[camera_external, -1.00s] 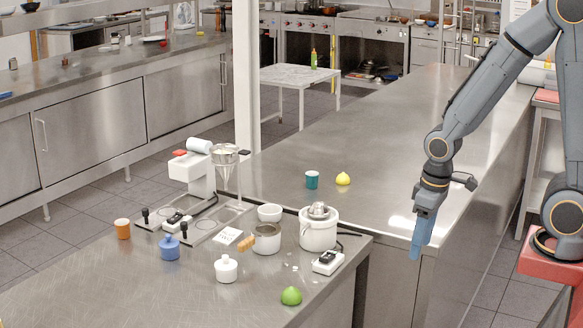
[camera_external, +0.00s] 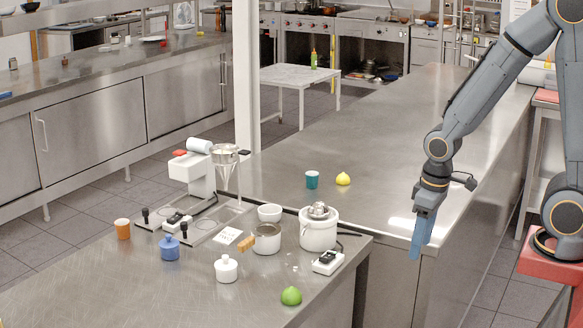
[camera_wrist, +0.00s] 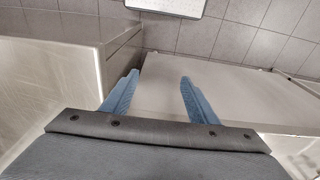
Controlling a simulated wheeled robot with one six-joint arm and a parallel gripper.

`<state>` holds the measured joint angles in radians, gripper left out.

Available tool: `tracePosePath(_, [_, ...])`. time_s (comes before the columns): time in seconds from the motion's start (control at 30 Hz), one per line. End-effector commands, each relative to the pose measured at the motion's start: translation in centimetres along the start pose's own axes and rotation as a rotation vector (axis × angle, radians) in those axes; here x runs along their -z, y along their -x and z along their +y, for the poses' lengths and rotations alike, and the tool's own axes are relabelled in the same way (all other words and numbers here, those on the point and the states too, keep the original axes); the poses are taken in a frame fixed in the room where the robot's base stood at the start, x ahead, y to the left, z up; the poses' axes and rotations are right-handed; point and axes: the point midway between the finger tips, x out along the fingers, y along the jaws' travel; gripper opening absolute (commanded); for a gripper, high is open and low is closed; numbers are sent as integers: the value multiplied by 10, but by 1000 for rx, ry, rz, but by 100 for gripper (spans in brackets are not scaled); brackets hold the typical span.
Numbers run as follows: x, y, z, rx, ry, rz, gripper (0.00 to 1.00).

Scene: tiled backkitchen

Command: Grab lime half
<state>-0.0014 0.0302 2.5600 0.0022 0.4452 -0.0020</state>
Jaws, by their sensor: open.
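A green lime half (camera_external: 291,296) rests on the near steel counter, close to its front right edge, in the external view. A yellow citrus piece (camera_external: 343,179) lies on the far counter beside a teal cup. My gripper (camera_external: 420,238) hangs pointing down to the right of the counters' corner, well apart from the lime half. In the wrist view my gripper (camera_wrist: 158,82) has its two blue fingers apart with nothing between them. The lime half does not show in the wrist view.
A white pot (camera_external: 318,234), a black-and-white device (camera_external: 328,262) and a white lidded jar (camera_external: 226,268) stand near the lime half. A teal cup (camera_external: 312,180) stands on the far counter. The steel around the lime half is clear.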

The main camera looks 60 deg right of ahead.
Motion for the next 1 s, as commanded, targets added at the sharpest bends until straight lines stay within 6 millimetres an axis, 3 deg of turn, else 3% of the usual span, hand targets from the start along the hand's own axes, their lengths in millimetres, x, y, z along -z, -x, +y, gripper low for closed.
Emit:
tracePosePath(0.5, [0, 0, 0, 0, 0, 0, 58])
tracePosePath(0.63, [9, 0, -6, 9, 43, 1, 58])
tracePosePath(0.77, [39, -2, -26, 45, 205, 3, 58])
tracePosePath(1.0, [119, -1, -104, 171, 700, 49, 58])
